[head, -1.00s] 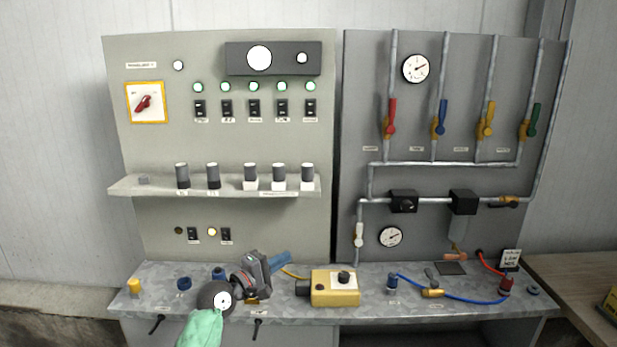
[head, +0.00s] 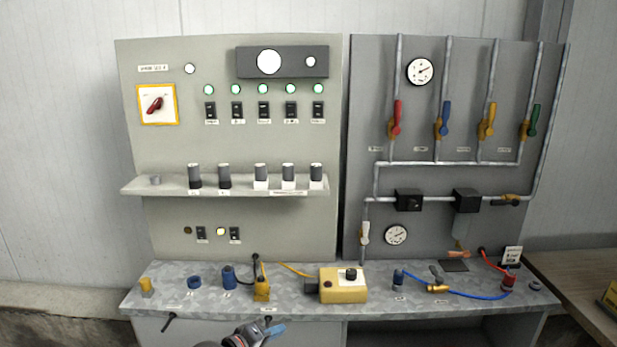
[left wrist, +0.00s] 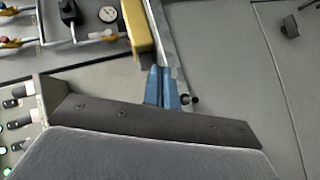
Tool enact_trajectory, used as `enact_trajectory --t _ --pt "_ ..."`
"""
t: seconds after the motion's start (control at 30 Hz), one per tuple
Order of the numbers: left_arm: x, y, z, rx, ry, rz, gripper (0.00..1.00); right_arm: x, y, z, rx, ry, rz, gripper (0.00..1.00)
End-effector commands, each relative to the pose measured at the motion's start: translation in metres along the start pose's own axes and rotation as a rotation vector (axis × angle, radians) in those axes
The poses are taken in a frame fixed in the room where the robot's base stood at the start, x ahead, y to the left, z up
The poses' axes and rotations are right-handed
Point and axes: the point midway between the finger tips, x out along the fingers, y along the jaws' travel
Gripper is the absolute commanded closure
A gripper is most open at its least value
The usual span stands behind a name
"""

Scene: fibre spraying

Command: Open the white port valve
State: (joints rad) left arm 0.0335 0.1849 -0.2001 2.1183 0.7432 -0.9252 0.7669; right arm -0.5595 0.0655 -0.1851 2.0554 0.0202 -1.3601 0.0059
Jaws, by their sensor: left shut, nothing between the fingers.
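The white port valve (head: 364,233) has a white handle and sits on the short vertical pipe at the lower left of the right panel. Its handle lies roughly along that pipe. It also shows in the left wrist view (left wrist: 106,36), near a round gauge. My left gripper (head: 274,331) has blue fingertips and is low at the bottom edge of the head view, in front of the bench, below and left of the valve. In the left wrist view its fingers (left wrist: 162,87) are closed together with nothing between them. My right gripper is not in view.
A yellow box (head: 345,288) with a black knob stands on the metal bench (head: 290,303), left of and in front of the valve. Red, blue, yellow and green valves line the upper pipes. A small gauge (head: 396,235) is right of the white valve. Blue and red hoses cross the right bench.

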Motion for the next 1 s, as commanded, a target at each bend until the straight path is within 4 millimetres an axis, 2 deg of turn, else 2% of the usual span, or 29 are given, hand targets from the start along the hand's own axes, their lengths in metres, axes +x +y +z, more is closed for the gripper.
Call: enact_trajectory --t 0.03,0.2,0.37,0.53,0.7,1.0 --pt "-0.010 -0.017 0.016 0.042 -0.011 -0.050 1.00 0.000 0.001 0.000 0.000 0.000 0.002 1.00" --pt "-0.046 -0.068 0.062 0.210 -0.059 -0.228 1.00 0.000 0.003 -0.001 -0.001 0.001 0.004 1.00" --pt "-0.089 -0.110 0.102 0.357 -0.127 -0.396 1.00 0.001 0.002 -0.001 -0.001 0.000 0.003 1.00" --pt "-0.142 -0.148 0.142 0.494 -0.224 -0.572 1.00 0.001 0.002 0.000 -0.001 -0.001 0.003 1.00" --pt "-0.190 -0.172 0.170 0.592 -0.321 -0.710 1.00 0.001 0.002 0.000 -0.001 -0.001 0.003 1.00" --pt "-0.243 -0.190 0.196 0.676 -0.436 -0.844 1.00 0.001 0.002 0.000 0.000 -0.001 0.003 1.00"
